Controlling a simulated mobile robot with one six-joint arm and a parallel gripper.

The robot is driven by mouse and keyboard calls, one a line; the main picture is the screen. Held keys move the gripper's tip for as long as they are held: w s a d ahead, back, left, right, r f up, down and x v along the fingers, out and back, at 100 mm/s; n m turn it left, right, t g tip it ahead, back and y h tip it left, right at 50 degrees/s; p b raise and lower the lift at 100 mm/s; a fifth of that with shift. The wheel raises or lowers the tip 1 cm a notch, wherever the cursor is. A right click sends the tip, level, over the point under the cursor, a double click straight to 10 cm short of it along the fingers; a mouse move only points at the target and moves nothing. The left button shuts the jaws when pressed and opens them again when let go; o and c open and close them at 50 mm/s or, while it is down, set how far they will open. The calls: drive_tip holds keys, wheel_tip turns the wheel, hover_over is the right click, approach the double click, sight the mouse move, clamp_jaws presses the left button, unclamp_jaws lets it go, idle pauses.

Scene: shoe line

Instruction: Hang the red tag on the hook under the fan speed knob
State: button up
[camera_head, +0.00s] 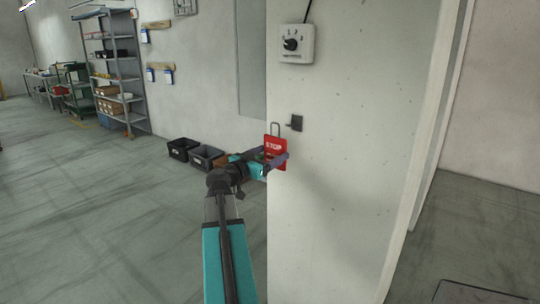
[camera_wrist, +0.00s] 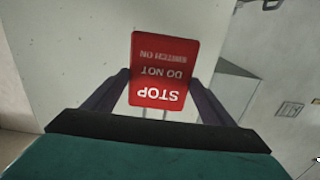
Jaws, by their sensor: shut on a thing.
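The red tag (camera_head: 275,150) reads STOP and has a wire loop at its top. My gripper (camera_head: 277,160) is shut on the tag and holds it upright near the pale pillar. The tag also shows upside down between the fingers in the wrist view (camera_wrist: 164,72). The hook (camera_head: 295,122) is a small dark fitting on the pillar, just right of the loop and at about its height. The loop looks apart from the hook, but the depth between them is hard to tell. The fan speed knob (camera_head: 290,44) is on a white box above the hook.
The pillar face (camera_head: 340,180) is flat and bare around the hook. Dark bins (camera_head: 205,157) stand on the floor to the left, behind my arm. A shelf rack (camera_head: 112,70) stands farther back, with open floor before it.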

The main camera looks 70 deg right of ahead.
drive_tip(key=shift+d, duration=0.3)
drive_tip(key=shift+f+p+x, duration=0.1)
drive_tip(key=shift+p+x, duration=1.05)
drive_tip(key=shift+x, duration=0.3)
drive_tip(key=shift+f+p+x, duration=0.15)
drive_tip(key=shift+p+x, duration=0.95)
drive_tip(key=shift+x, duration=0.35)
drive_tip(key=p+x, duration=0.1)
drive_tip(key=x, duration=0.1)
drive_tip(key=p+x, duration=0.1)
drive_tip(key=x, duration=0.1)
drive_tip(key=shift+a+f, duration=0.1)
drive_tip(key=shift+f, duration=0.3)
drive_tip(key=shift+s+d+f+b, duration=0.1)
drive_tip(key=shift+d+f+b, duration=0.3)
drive_tip(key=shift+b, duration=1.1)
drive_tip(key=o, duration=1.3)
drive_tip(key=shift+c, duration=0.2)
